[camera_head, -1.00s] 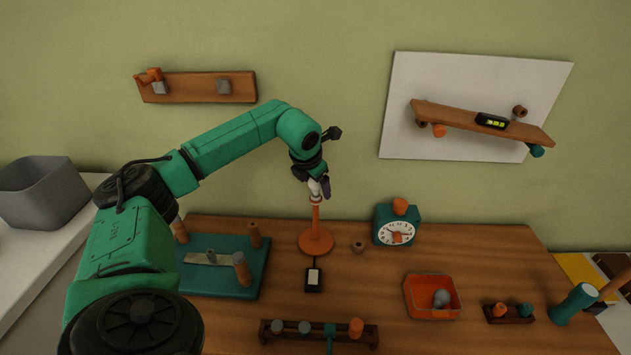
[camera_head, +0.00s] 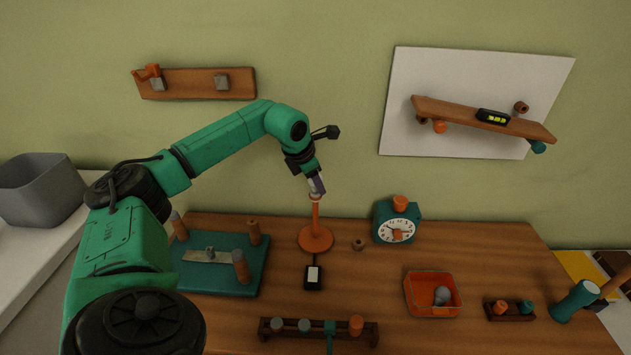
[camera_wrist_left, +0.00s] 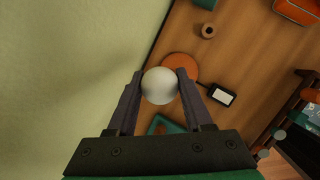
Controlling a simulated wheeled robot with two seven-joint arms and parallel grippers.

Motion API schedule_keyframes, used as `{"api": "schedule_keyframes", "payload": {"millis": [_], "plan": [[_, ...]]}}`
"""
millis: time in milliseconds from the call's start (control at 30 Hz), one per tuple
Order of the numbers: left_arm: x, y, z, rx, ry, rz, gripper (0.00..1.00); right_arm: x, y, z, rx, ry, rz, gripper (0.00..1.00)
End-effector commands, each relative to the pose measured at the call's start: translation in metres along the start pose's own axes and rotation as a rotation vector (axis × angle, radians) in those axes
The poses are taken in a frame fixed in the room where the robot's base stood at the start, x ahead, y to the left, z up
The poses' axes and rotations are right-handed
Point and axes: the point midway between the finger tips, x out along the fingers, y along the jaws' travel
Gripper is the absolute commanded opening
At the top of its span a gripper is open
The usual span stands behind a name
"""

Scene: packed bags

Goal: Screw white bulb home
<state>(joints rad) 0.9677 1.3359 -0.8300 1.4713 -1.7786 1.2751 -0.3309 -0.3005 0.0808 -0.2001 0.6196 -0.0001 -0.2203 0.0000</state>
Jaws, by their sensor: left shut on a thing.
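The white bulb (camera_wrist_left: 160,86) sits between the fingertips of my left gripper (camera_wrist_left: 160,88) in the left wrist view, and the jaws are shut on it. In the head view my left gripper (camera_head: 317,186) is at the top of the orange lamp stand (camera_head: 315,220), with the bulb mostly hidden by the fingers. The stand's round orange base (camera_head: 315,240) rests on the table and also shows behind the bulb in the left wrist view (camera_wrist_left: 183,66). I cannot tell how deep the bulb sits in the socket. My right gripper is not in view.
A black switch box (camera_head: 313,278) lies before the lamp. A teal board with pegs (camera_head: 225,282) is left, a teal clock (camera_head: 397,226) right. An orange tray (camera_head: 433,313) holds a grey bulb (camera_head: 442,295). A rack (camera_head: 265,331) stands at the front. The wall rises behind.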

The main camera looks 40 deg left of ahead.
Motion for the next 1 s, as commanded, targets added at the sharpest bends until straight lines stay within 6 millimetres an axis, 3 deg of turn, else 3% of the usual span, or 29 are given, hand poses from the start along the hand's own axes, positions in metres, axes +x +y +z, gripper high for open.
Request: {"api": "schedule_keyframes", "payload": {"millis": [300,567,800,1000], "plan": [[-0.001,0.001,0.000,0.263,-0.057,-0.110,0.06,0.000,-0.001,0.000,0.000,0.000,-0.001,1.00],[-0.001,0.001,0.001,0.282,-0.061,-0.117,0.06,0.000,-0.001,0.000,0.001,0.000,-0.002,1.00],[-0.002,0.001,0.002,0.526,-0.114,-0.220,0.06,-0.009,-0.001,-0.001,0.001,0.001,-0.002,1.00],[-0.001,0.000,0.001,0.544,-0.117,-0.224,0.06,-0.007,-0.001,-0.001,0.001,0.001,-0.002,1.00]]}}
